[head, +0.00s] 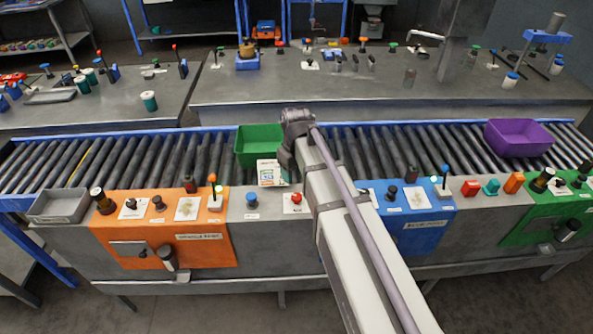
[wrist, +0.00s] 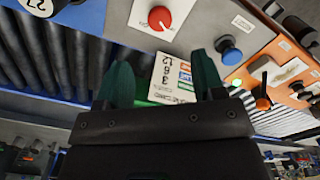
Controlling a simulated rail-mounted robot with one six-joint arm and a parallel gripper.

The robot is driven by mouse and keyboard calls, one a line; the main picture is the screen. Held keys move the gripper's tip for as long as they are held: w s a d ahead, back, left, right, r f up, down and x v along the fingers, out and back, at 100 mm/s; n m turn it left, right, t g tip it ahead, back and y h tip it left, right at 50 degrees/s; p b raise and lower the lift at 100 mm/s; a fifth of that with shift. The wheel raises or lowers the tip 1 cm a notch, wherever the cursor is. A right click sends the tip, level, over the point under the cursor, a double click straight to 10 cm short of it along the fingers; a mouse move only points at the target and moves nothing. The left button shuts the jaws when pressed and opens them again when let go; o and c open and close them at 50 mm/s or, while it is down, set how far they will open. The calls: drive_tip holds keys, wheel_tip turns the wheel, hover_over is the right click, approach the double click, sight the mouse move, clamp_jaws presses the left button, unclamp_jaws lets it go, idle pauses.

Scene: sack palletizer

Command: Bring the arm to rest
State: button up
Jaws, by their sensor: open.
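My arm (head: 345,215) reaches from the bottom of the head view up over the console to the roller conveyor. The fingers cannot be made out clearly in the head view. In the wrist view my gripper (wrist: 164,78) shows two dark teal fingers spread apart, with nothing held between them. A white printed card (wrist: 172,76) shows behind the gap between the fingers; in the head view it stands at the front of the green bin (head: 272,173).
The roller conveyor (head: 400,150) runs across the view, with a purple bin (head: 518,138) at right. The console has orange (head: 130,215), blue (head: 420,240) and green (head: 560,220) panels with upright knobs and levers. A red knob (wrist: 159,18) is near the fingers. A grey tray (head: 58,206) sits left.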

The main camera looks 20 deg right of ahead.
drive_tip(key=shift+r, duration=0.5)
drive_tip(key=s+m, duration=0.4)
drive_tip(key=s, duration=1)
drive_tip(key=shift+s+m, duration=0.4)
